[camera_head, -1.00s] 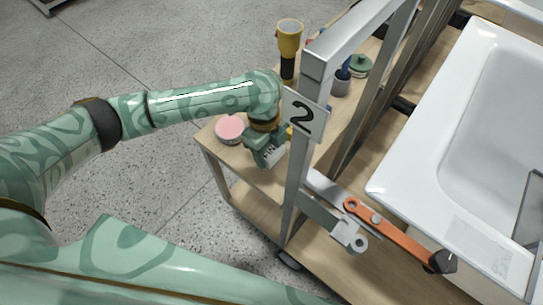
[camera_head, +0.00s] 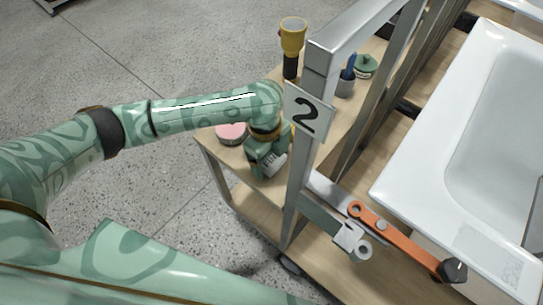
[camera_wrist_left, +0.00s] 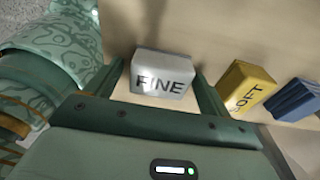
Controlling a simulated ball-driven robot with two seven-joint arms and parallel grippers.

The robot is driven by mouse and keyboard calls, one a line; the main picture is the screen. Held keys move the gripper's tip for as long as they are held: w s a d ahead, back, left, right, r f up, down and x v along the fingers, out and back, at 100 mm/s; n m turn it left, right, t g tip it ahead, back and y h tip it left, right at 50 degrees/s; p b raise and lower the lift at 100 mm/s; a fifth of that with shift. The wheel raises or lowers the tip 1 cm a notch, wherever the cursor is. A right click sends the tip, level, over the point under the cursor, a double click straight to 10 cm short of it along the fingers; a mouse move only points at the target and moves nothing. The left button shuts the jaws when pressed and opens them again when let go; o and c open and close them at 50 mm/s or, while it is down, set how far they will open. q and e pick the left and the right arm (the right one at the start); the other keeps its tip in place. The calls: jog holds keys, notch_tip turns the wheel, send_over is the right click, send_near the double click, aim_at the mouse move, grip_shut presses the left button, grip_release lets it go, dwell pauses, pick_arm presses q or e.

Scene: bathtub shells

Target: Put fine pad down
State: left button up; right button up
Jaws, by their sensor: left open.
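The fine pad (camera_wrist_left: 162,74) is a light grey block marked FINE. In the left wrist view it rests on the wooden shelf top (camera_wrist_left: 228,30), between the two fingers of my left gripper (camera_wrist_left: 160,88). The fingers stand apart, one on each side of the pad, with a gap showing at least on the left. In the head view my left gripper (camera_head: 266,168) points down over the near end of the wooden cart, and the pad shows only as a small pale patch beside it. My right gripper is not in view.
A yellow SOFT block (camera_wrist_left: 246,88) and a blue block (camera_wrist_left: 296,100) lie right of the pad. A pink round tin (camera_head: 231,133), a yellow-and-black torch (camera_head: 292,45) and a green lidded pot (camera_head: 365,66) share the shelf. The metal post with sign 2 (camera_head: 307,113) stands close by.

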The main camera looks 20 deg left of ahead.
pick_arm(q)
notch_tip(320, 180, up, 12)
jog(key=a+p, duration=0.1)
jog(key=p, duration=0.5)
jog(key=shift+w+a, duration=0.2)
jog(key=shift+w, duration=0.05)
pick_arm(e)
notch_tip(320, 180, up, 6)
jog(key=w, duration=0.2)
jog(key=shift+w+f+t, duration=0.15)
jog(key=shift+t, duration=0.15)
